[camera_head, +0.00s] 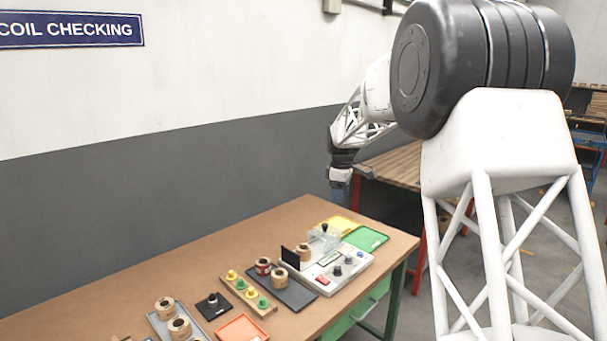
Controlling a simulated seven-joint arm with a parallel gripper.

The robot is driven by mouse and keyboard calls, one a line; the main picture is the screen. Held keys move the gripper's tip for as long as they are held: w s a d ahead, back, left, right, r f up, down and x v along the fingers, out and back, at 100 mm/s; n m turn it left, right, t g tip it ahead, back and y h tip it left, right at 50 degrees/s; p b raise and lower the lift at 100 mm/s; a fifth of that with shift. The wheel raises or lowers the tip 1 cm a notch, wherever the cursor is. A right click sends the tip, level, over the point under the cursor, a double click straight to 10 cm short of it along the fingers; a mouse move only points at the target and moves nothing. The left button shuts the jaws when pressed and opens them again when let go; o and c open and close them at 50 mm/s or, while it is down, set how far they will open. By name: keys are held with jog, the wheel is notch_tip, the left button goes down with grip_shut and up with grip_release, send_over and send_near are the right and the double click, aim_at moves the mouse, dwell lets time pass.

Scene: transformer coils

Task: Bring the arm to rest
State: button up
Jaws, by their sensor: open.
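My arm is raised at the right of the head view, with its large black joint close to the camera. My gripper (340,178) hangs beyond it, above and past the far right corner of the workbench, apart from everything on the bench. It is small and partly lost against the dark wall, and I see nothing held in it. The workbench (230,250) is brown and carries several wooden coils, such as the pale coil (279,276) on a dark mat and the red-banded coil (263,265) beside it.
A grey-white tester (335,268) with knobs and a small upright black panel stands near the right. Yellow and green trays (366,238) lie behind it. A wooden rack (248,297) holds yellow and green pegs. An orange tray (243,329) lies in front. A slatted table (395,163) stands behind.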

jog(key=s+d+r+m, duration=0.1)
jog(key=s+r+m, duration=0.15)
jog(key=s, duration=0.75)
jog(key=s+d+r+m+t, duration=0.1)
jog(key=s+d+r+m, duration=0.15)
jog(key=s, duration=0.75)
jog(key=s+d+r+m, duration=0.15)
jog(key=s+r, duration=0.25)
jog(key=s, duration=0.6)
jog(key=s+f+m, duration=0.3)
jog(key=s+f, duration=0.1)
jog(key=s, duration=1.1)
jog(key=s+d+f+m+t, duration=0.1)
jog(key=s+f+m, duration=0.3)
jog(key=s, duration=1.1)
jog(key=shift+s+d+f, duration=0.15)
jog(key=shift+s+d, duration=0.05)
jog(key=shift+d, duration=0.1)
